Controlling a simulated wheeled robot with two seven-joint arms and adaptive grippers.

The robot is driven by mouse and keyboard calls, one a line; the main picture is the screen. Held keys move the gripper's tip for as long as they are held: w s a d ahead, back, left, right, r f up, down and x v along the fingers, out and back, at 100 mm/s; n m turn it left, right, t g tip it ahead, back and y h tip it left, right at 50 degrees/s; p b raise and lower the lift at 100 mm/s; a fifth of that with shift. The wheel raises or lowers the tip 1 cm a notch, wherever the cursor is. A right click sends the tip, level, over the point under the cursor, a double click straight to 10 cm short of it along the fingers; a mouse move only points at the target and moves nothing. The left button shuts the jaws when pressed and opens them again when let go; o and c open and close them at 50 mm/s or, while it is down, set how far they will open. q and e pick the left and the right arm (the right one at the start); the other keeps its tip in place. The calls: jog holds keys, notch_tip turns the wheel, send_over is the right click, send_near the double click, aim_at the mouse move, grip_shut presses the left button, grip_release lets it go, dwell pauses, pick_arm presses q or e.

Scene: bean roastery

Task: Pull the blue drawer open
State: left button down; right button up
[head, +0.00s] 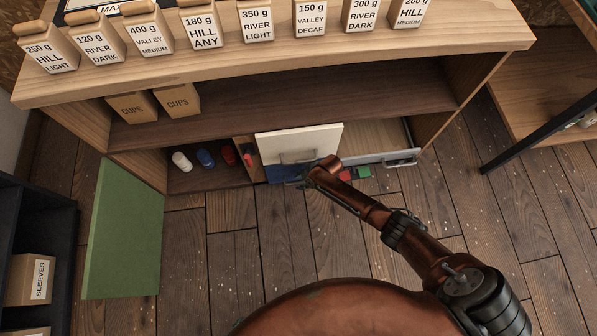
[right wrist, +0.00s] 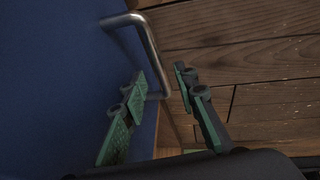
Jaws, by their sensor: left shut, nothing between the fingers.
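The blue drawer (head: 281,174) shows in the head view low in the cabinet, below a white front, partly hidden by my right arm. In the right wrist view, its blue front (right wrist: 50,80) fills the left side, with a bent metal handle (right wrist: 147,42) standing out from it. My right gripper (right wrist: 160,76) is open, with green-padded fingers on either side of the handle's lower end. I cannot tell whether either finger touches it. In the head view, the right gripper (head: 304,181) is small and partly hidden at the blue front. My left gripper is not in view.
A white front (head: 300,142) with its own handle is just above. A pale drawer (head: 370,140) stands right of it. Small red and green items (head: 363,172) lie near my arm. A green door (head: 124,230) hangs open at left. Bags line the cabinet top (head: 290,58). The floor in front is clear.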

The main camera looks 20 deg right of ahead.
jog(key=shift+f, duration=0.45)
jog(key=shift+c, duration=0.3)
grip_shut()
